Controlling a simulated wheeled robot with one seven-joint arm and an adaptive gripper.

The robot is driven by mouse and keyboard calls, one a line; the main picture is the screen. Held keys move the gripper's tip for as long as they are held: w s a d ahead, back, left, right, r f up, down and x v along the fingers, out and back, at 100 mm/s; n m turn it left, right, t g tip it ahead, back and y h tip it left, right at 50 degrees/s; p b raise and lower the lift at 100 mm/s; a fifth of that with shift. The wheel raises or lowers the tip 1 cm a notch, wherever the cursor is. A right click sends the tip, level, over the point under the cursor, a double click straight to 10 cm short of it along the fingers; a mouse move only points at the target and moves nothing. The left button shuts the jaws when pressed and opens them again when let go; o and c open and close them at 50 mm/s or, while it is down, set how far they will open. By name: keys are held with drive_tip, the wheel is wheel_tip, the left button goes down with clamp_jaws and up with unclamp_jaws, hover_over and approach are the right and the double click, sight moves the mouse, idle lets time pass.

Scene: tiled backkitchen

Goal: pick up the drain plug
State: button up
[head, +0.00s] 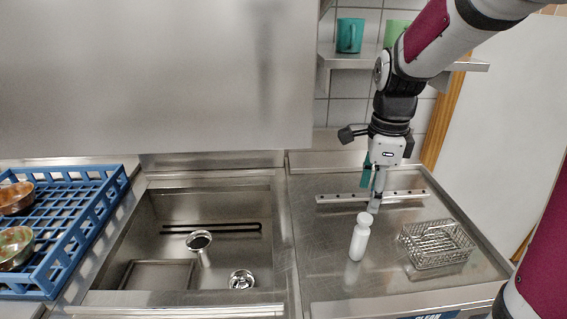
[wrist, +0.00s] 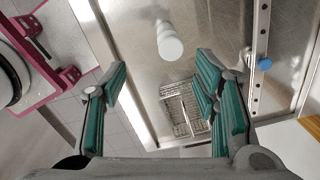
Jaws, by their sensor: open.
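What looks like the drain plug (head: 200,242), a round metal-rimmed piece with a dark top and a pale stem below it, is in the left sink basin (head: 165,212). It is apart from the round metal drain (head: 242,280) at the basin's front. The plug does not show in the wrist view. My gripper (head: 373,188) is over the steel drainboard to the right, well away from the plug. In the wrist view my teal-padded fingers (wrist: 160,95) are spread wide with nothing between them.
A white bottle (head: 359,240) and a wire basket (head: 437,246) stand on the drainboard. A perforated rail (head: 405,195) lies behind them, with a blue-ended piece (wrist: 264,63) at it. A blue rack (head: 118,185) with bowls is far left. A large steel panel (head: 150,75) hangs above the sink.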

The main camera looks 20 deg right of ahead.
sight(368, 219)
drive_tip(key=shift+w+d+f+m, duration=0.35)
drive_tip(key=shift+d+f+m, duration=0.3)
drive_tip(key=shift+m, duration=0.25)
wheel_tip(368, 219, down, 8)
drive_tip(key=shift+f, duration=0.15)
drive_tip(key=shift+w+a+f+p, duration=0.1)
drive_tip(key=shift+w+f+p, duration=0.15)
drive_tip(key=shift+f, duration=1.15)
drive_tip(key=shift+w+a+f+p, duration=0.1)
drive_tip(key=shift+w+f+p, duration=0.1)
drive_tip(key=shift+f, duration=1.15)
drive_tip(key=c, duration=1.3)
